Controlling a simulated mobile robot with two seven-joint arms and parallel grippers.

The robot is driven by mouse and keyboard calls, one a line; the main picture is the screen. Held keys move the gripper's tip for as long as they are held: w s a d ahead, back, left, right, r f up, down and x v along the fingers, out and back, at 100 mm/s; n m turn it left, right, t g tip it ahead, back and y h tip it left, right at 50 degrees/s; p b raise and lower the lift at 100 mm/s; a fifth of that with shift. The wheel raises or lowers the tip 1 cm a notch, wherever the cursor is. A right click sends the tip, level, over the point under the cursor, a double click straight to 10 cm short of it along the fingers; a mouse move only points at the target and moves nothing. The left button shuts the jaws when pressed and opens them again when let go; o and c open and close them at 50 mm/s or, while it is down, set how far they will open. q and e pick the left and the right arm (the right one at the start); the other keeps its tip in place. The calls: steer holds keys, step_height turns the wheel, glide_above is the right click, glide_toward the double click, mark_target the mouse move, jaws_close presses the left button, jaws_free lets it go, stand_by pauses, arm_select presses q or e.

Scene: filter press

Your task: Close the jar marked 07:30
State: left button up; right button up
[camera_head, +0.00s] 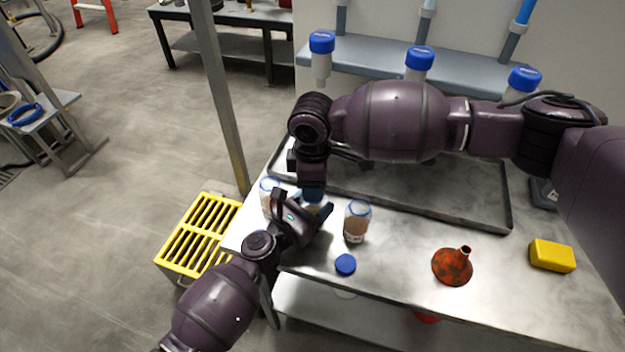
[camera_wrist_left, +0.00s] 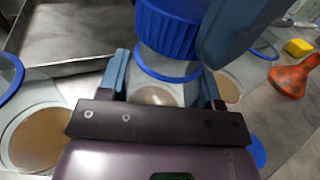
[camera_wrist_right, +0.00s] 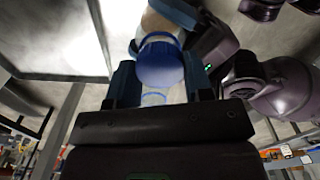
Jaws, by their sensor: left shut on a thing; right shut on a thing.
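Three clear jars with brown contents and blue rims stand on the steel table; no marking is readable. My left gripper (camera_head: 312,212) is shut around the middle jar (camera_wrist_left: 155,95). My right gripper (camera_head: 312,190) reaches down from above, shut on a blue lid (camera_wrist_left: 168,35) over that jar's mouth. The lid also shows between the right fingers in the right wrist view (camera_wrist_right: 160,65). The jar's blue ring shows just below the lid; I cannot tell whether the lid is seated. The left jar (camera_head: 268,195) and right jar (camera_head: 356,222) are uncovered.
A loose blue lid (camera_head: 345,264) lies near the table's front edge. A red-brown funnel (camera_head: 452,267) and a yellow block (camera_head: 552,256) are to the right. A shallow metal tray (camera_head: 440,205) lies behind the jars. Blue-capped tubes (camera_head: 419,60) hang at the back.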

steer(key=shift+f, duration=0.35)
